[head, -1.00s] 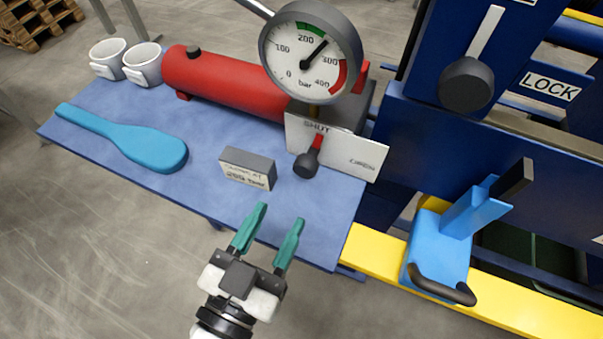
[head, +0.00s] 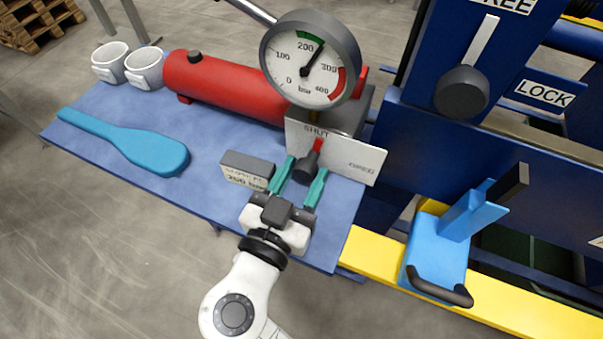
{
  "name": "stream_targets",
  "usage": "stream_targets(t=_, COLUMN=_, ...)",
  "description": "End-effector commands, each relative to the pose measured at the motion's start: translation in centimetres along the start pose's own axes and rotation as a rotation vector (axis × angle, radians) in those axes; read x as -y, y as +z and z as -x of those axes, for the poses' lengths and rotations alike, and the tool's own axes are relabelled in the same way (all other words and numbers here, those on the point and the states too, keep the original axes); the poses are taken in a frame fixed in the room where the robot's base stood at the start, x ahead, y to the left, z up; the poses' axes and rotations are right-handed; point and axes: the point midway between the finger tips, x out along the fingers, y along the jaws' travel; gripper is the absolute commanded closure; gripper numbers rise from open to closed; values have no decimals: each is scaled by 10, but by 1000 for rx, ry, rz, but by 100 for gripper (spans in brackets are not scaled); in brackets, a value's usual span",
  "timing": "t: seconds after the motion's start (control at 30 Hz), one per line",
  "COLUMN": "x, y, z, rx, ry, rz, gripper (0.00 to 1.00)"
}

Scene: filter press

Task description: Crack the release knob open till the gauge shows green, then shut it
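The release knob (head: 304,170) is dark with a red pointer, on a white plate (head: 352,158) marked SHUT at the left and OPEN at the right. Its pointer is up, by the SHUT word. My gripper (head: 300,178) is open, with one green finger on each side of the knob; I cannot tell if either touches it. The round gauge (head: 308,62) stands above the plate. Its needle points up and right, at or just past the green band's right end, between 200 and 300 bar.
A grey labelled block (head: 247,168) stands just left of my gripper. A blue paddle (head: 130,142), a red cylinder (head: 222,85) and two white mugs (head: 145,68) are on the blue bench (head: 210,195). A blue press frame with a LOCK label (head: 544,90) and a light-blue bracket (head: 440,250) are at the right.

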Motion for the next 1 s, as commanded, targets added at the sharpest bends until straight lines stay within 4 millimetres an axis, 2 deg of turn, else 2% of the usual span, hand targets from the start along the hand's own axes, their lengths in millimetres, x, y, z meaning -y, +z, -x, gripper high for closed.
stream_targets(t=0.07, x=0, y=0, z=0, rx=0, ry=0, rz=0, gripper=61)
stream_targets(t=0.37, x=0, y=0, z=0, rx=0, ry=0, rz=0, gripper=90)
stream_targets(t=0.5, x=0, y=1, z=0, rx=0, ry=0, rz=22, gripper=91)
stream_targets(t=0.8, x=0, y=1, z=0, rx=0, ry=0, rz=186, gripper=91)
stream_targets(t=1.0, x=0, y=0, z=1, rx=0, ry=-1, rz=199, gripper=91)
